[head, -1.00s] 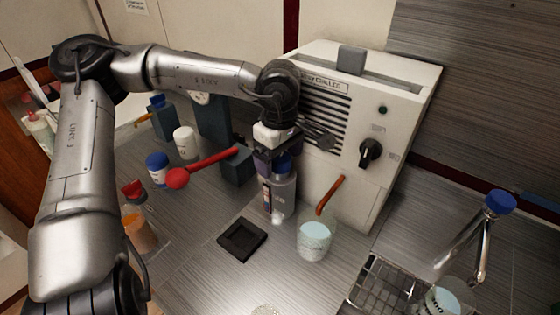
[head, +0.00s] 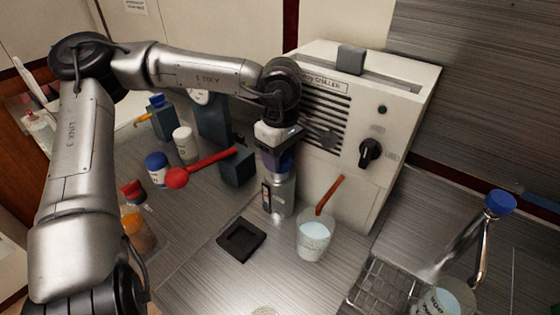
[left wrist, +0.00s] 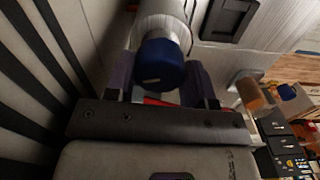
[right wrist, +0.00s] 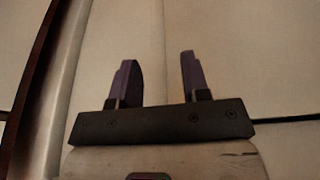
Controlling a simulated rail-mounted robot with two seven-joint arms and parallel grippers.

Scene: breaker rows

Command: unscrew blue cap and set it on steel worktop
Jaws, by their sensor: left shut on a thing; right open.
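My left gripper (head: 278,158) points down over a grey bottle (head: 281,196) and is shut on its blue cap, which the fingers mostly hide in the head view. In the left wrist view the blue cap (left wrist: 162,63) sits between the two purple fingers, with the bottle's pale body (left wrist: 163,20) behind it. The bottle stands upright in front of the chiller. I cannot tell whether the cap is loose on the thread. The steel worktop (head: 195,262) runs under and in front of it. My right gripper (right wrist: 158,68) is open and empty, facing pale panels.
A white chiller (head: 410,115) stands close behind the bottle. A beaker (head: 314,238) with a brown stick is at its right, a square black tray (head: 242,240) at its front left.

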